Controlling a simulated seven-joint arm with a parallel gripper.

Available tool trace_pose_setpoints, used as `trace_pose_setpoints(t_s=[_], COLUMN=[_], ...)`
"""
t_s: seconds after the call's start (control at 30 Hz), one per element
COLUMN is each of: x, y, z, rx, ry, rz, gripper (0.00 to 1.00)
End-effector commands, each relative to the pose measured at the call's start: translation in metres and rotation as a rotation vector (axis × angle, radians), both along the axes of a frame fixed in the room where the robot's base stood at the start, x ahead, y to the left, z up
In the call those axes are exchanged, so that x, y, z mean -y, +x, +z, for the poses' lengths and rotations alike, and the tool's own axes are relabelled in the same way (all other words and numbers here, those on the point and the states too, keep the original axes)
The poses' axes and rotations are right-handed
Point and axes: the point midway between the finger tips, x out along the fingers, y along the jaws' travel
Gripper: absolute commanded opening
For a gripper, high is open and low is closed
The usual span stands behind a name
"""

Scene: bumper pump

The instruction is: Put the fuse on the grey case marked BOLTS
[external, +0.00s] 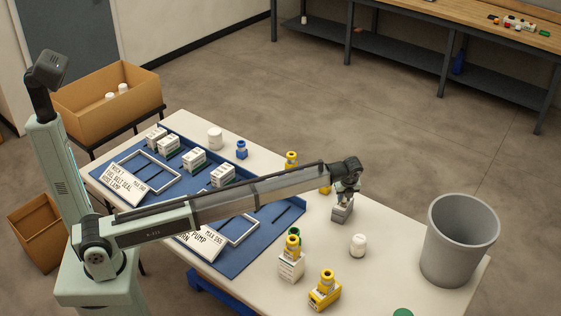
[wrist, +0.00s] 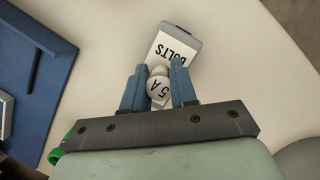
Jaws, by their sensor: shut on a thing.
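My gripper (external: 346,190) is shut on the fuse (wrist: 158,90), a small pale piece marked "5 A", seen between the two blue fingers in the wrist view. The grey case (external: 341,214) stands on the table under my gripper. In the wrist view its white label (wrist: 174,48) reads BOLTS, and the fuse overlaps the case's near edge. I cannot tell whether the fuse touches the case. The fuse is too small to make out clearly in the external view.
A white jar (external: 358,245) stands in front of the case, and a grey bin (external: 460,240) is at the right. Yellow-topped items (external: 325,290) and a white box (external: 291,266) stand nearer. A blue mat (external: 222,262) with frames and boxes lies left under my arm.

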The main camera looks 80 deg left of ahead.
Motion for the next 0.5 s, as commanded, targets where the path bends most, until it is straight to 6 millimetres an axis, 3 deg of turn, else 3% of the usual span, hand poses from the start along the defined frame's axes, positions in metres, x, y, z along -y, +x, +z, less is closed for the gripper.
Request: trace_pose_setpoints(t_s=[0.23, 0.27, 0.5], x=[0.0000, 0.0000, 0.0000], y=[-0.0001, -0.0001, 0.0000], z=[-0.0024, -0.0027, -0.0023], rx=[0.000, 0.000, 0.000], ry=[0.000, 0.000, 0.000], rz=[0.000, 0.000, 0.000], gripper=[0.00, 0.28, 0.51])
